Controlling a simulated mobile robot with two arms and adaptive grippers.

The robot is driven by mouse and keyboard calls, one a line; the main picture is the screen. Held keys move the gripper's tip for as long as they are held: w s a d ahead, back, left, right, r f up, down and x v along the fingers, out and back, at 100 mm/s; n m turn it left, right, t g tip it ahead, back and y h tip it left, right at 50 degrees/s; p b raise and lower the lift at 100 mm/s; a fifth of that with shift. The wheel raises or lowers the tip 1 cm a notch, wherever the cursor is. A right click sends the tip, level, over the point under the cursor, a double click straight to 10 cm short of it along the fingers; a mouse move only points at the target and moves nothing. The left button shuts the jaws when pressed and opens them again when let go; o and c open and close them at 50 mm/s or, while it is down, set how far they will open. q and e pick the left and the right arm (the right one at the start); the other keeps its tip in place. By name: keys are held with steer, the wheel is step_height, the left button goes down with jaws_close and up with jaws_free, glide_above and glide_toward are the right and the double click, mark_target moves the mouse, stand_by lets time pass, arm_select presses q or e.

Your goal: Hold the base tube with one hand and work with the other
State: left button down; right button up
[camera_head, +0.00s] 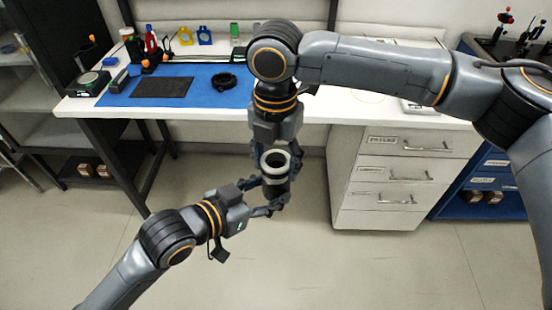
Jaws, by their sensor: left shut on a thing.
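The base tube (275,187) is a dark upright cylinder with a pale ring (265,168) around its open top. It is held in the air in front of the bench. My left gripper (272,200) comes from the lower left and is shut on the tube's lower body. My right gripper (276,152) points down from above, with its fingers on either side of the pale ring. Whether those fingers touch the ring is too small to tell. The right wrist hides part of the area behind the tube.
The white bench (95,107) carries a blue mat (205,98) with a dark pad (162,87) and a black ring (223,81). A small scale (90,83) stands at its left. A drawer cabinet (385,185) stands right of the tube. The floor in front is clear.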

steer(key=c, duration=0.4)
steer(key=shift+o, duration=0.2)
steer(key=m, duration=2.1)
steer(key=o, duration=1.4)
steer(key=shift+c, duration=0.2)
